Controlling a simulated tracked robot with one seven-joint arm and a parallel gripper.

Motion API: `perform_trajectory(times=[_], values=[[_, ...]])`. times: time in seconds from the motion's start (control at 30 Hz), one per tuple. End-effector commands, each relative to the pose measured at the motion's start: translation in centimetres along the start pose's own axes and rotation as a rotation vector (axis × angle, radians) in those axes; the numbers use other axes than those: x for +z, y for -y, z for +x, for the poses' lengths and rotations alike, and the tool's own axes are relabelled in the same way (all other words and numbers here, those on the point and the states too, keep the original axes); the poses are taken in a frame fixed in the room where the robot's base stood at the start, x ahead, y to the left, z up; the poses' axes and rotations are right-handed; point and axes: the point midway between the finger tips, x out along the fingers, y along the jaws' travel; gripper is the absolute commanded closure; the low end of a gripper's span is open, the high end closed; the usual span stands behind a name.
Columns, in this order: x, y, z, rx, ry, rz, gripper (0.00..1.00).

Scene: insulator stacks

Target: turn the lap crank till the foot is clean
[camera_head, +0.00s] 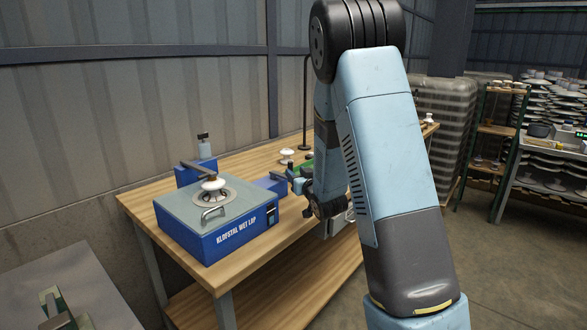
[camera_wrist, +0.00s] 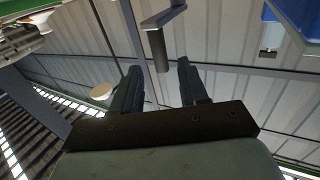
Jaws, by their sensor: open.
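The blue wet lap (camera_head: 222,232) stands on the wooden bench in the head view, with a grey top. A white insulator (camera_head: 212,184) sits over its round plate, under an overhead arm; its foot's underside is hidden. In the wrist view a dark cylindrical crank grip (camera_wrist: 157,48) hangs from a flat crank arm (camera_wrist: 164,17). My gripper (camera_wrist: 158,67) is open, its two fingers on either side of the grip's line, and nothing is clamped. I cannot tell how deep the grip sits between them. In the head view my gripper (camera_head: 294,180) is at the lap's right side.
The wooden bench (camera_head: 150,208) has little free room left of the lap. A small white piece (camera_head: 287,154) and a dark post (camera_head: 306,105) stand behind my gripper. A shelf rack (camera_head: 497,125) and stacked insulators (camera_head: 545,150) are at the right. My arm hides part of the bench.

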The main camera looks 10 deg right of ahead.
Motion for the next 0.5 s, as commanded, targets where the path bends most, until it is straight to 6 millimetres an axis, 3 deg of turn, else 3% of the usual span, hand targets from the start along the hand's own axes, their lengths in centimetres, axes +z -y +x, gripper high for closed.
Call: perform_trajectory(times=[0.2,0.5], values=[[0.0,0.0,3.7,0.000,-0.002,0.000,0.56],[0.0,0.0,6.1,0.001,-0.001,0.000,0.56]])
